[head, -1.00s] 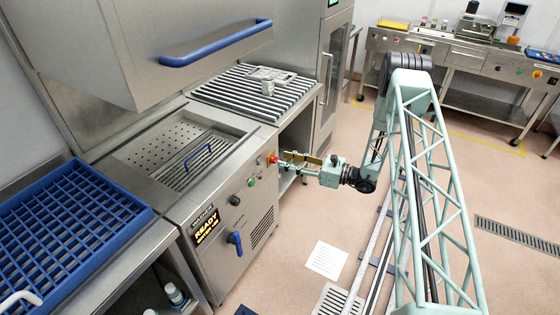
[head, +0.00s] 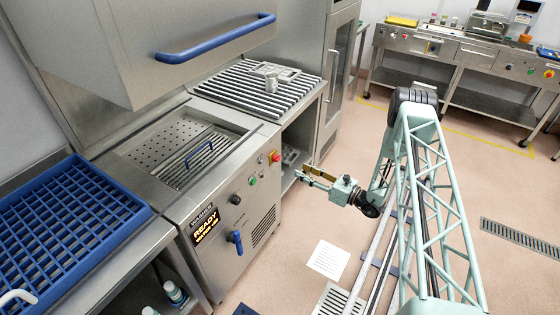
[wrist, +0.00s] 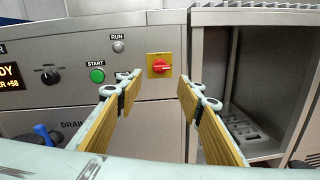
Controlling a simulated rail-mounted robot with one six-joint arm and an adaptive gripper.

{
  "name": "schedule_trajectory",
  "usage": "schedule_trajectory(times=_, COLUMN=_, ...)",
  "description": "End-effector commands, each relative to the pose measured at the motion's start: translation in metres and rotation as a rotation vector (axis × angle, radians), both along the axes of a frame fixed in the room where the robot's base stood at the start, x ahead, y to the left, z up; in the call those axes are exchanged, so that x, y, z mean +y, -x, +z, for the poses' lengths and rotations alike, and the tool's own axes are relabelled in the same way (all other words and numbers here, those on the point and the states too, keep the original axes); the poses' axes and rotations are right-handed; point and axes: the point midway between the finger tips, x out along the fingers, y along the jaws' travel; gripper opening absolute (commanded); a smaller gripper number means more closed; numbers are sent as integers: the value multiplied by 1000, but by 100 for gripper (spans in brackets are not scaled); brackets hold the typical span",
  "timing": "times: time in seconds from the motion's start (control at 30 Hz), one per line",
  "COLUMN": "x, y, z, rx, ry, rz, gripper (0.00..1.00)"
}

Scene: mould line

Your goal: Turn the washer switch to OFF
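The red rotary switch (wrist: 160,66) sits on a yellow plate at the upper right of the washer's front panel; it also shows in the head view (head: 275,157). Its handle looks roughly level in the wrist view, but its marks are too small to read. My gripper (wrist: 158,88) is open and empty, its two yellow-padded fingers spread either side below the switch, apart from it. In the head view my gripper (head: 306,174) hangs in front of the washer, right of and lower than the switch. The display (head: 205,226) reads READY.
A green START button (wrist: 97,76), a RUN lamp (wrist: 118,46) and a black knob (wrist: 49,75) share the panel. A blue lever (head: 236,242) is lower down. Right of the washer is an open shelf bay (wrist: 245,80) under a slatted rack (head: 225,90).

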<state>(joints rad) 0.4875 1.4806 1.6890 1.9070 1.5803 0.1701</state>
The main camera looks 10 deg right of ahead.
Motion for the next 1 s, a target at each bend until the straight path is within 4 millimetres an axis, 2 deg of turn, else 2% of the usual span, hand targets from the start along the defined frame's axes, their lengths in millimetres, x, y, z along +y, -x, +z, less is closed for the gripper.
schedule_trajectory(times=0.27, x=3, y=-3, z=0, rx=-1, ry=1, rz=1, gripper=34)
schedule_trajectory(times=0.47, x=12, y=-12, z=0, rx=0, ry=1, rz=1, gripper=34)
schedule_trajectory(times=1.0, x=55, y=-58, z=0, rx=-1, ry=0, rz=3, gripper=34)
